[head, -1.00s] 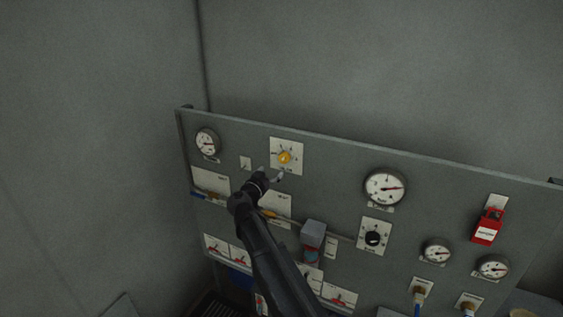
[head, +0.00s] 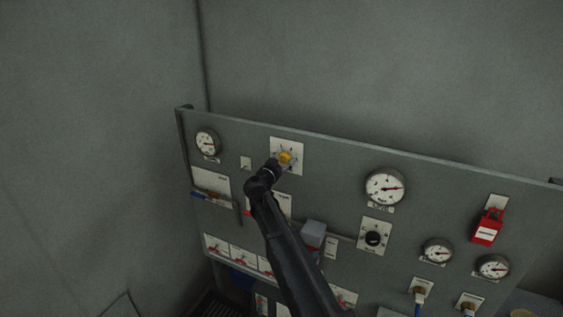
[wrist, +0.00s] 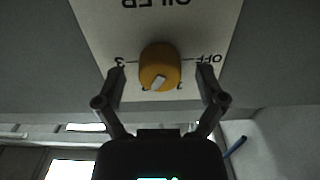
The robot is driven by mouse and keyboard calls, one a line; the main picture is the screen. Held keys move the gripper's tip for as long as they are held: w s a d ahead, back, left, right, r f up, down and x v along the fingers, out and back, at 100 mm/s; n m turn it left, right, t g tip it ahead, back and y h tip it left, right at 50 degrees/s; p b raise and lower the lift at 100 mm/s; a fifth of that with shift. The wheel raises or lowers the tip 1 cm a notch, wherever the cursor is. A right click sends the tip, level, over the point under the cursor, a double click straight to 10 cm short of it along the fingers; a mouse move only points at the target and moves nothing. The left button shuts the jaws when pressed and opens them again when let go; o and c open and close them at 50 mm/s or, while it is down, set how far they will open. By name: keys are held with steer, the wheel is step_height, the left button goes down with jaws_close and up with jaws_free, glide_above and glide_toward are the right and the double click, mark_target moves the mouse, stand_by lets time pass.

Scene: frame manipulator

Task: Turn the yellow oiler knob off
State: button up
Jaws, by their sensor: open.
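The yellow oiler knob (head: 285,157) sits on a white square label plate (head: 290,143) near the top left of the grey panel. In the wrist view the knob (wrist: 159,66) is between my fingers, with a pale pointer mark on its lower edge. The plate (wrist: 100,25) shows upside-down lettering reading "OILER", with "OFF" at the right and "3" at the left. My gripper (wrist: 160,84) is open, one finger on each side of the knob, with visible gaps. In the head view my gripper (head: 275,166) is at the knob's lower left and its fingers are hard to make out.
Around the knob the panel carries a gauge (head: 207,143) at left, a larger gauge (head: 385,187) at right, a black knob (head: 373,238) and a red box (head: 487,226). A grey box (head: 313,236) juts out beside my arm. The space above the panel is clear.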

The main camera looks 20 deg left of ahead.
steer(key=c, duration=1.1)
steer(key=shift+c, duration=0.2)
steer(key=shift+n, duration=0.3)
steer(key=n, duration=1.1)
steer(key=shift+r+n, duration=0.1)
steer(key=shift+n, duration=0.2)
steer(key=n, duration=1.1)
steer(key=shift+r+n, duration=0.1)
steer(key=shift+n, duration=0.3)
